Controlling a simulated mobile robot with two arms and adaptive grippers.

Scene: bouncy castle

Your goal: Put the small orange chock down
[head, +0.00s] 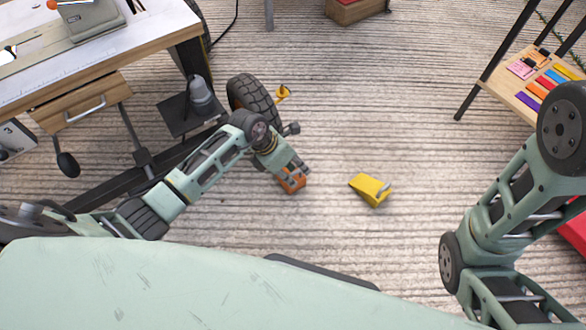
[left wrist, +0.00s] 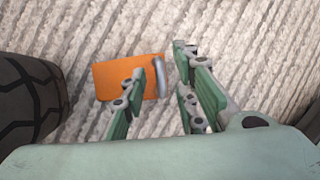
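The small orange chock (head: 292,182) is at the floor beneath my left gripper (head: 294,172), partly covered by the fingers in the head view. In the left wrist view the orange chock (left wrist: 112,76) shows its flat orange face and a grey metal handle (left wrist: 158,78). The fingers of my left gripper (left wrist: 162,70) stand apart, with the handle in the gap between them; no clear grip on it shows. Whether the chock's whole underside touches the floor is hidden. My right arm is at the right of the head view, but its gripper is outside the picture.
A yellow chock (head: 369,188) lies on the floor to the right. A black tyre (head: 252,95) stands close behind my left gripper, with a small orange-yellow item (head: 283,93) beside it. A workbench (head: 100,80) fills the upper left.

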